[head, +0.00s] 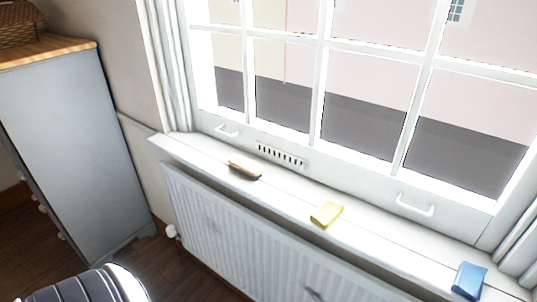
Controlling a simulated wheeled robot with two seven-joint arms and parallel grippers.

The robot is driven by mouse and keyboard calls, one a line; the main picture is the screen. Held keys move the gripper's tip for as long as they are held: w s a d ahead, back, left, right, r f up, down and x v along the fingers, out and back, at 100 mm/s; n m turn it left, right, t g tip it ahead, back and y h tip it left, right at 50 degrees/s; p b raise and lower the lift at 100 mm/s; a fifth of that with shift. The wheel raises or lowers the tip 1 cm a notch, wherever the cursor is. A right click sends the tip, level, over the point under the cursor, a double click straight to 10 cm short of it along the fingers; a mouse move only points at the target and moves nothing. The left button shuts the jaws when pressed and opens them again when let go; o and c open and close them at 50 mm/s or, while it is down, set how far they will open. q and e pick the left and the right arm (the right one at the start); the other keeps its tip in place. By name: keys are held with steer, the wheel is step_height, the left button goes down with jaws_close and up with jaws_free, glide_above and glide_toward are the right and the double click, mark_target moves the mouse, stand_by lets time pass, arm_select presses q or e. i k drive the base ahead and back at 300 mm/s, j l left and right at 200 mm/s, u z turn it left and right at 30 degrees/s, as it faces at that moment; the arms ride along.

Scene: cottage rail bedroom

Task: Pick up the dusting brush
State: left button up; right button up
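The likely dusting brush (245,168) lies on the white windowsill (193,148), left of the middle of the head view. It has a pale tan top and a dark underside, and it lies along the sill. No gripper touches it. Neither of my grippers shows in this view.
A folded yellow cloth (327,215) and a blue item (469,281) lie further right on the sill. A white radiator (240,240) is below. A grey cabinet (65,140) with a wicker basket (18,24) stands at left. Window handles (416,206) stick out above the sill.

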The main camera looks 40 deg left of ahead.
mark_target(250, 169)
steer(key=u, duration=1.5)
